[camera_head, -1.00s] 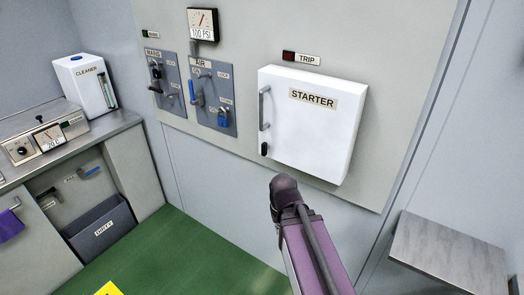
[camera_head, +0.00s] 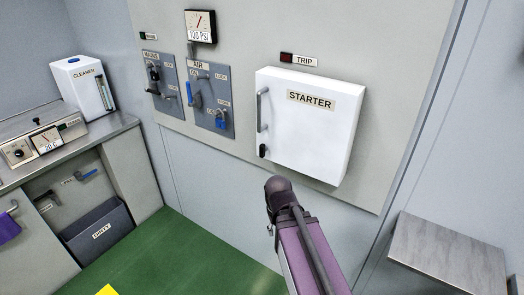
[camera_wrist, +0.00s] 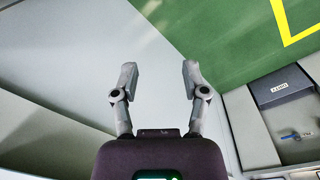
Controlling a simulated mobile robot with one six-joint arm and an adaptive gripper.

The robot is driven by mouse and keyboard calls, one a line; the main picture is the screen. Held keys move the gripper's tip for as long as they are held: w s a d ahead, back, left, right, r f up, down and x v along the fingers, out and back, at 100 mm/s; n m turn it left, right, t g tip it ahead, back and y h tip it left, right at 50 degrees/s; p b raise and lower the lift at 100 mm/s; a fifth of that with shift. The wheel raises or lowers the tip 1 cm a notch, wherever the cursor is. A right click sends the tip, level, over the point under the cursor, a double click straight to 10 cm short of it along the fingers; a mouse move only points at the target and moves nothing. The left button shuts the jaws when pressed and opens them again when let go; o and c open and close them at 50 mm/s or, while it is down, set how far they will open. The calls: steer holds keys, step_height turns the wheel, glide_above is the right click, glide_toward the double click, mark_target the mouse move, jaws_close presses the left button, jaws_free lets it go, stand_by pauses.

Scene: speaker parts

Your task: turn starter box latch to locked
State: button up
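The white starter box (camera_head: 311,128) is mounted on the wall panel with its door shut. A grey bar handle (camera_head: 262,110) runs up the left side of its door. The small black latch (camera_head: 263,151) sits at the door's lower left, below the handle; its lock state is too small to read. My arm reaches up below the box in the head view, and my gripper's fingers are not visible there. In the wrist view my gripper (camera_wrist: 157,82) is open and empty, with its two fingers wide apart. The starter box does not show in the wrist view.
Left of the box are the air panel (camera_head: 211,101) with blue parts, the mains panel (camera_head: 160,85) and a pressure gauge (camera_head: 200,26). A grey shelf (camera_head: 448,262) juts out at lower right. A counter (camera_head: 70,148) stands at left.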

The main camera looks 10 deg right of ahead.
steer(key=n, duration=0.1)
steer(key=n+t+h+b, duration=0.5)
steer(key=n+t+h, duration=0.75)
steer(key=n, duration=1.25)
glide_toward(261, 149)
steer(key=v, duration=0.3)
steer(key=shift+r, duration=0.1)
steer(key=shift+w+d, duration=0.1)
steer(key=x, duration=1.3)
steer(key=shift+w+d, duration=0.2)
steer(key=shift+w, duration=0.15)
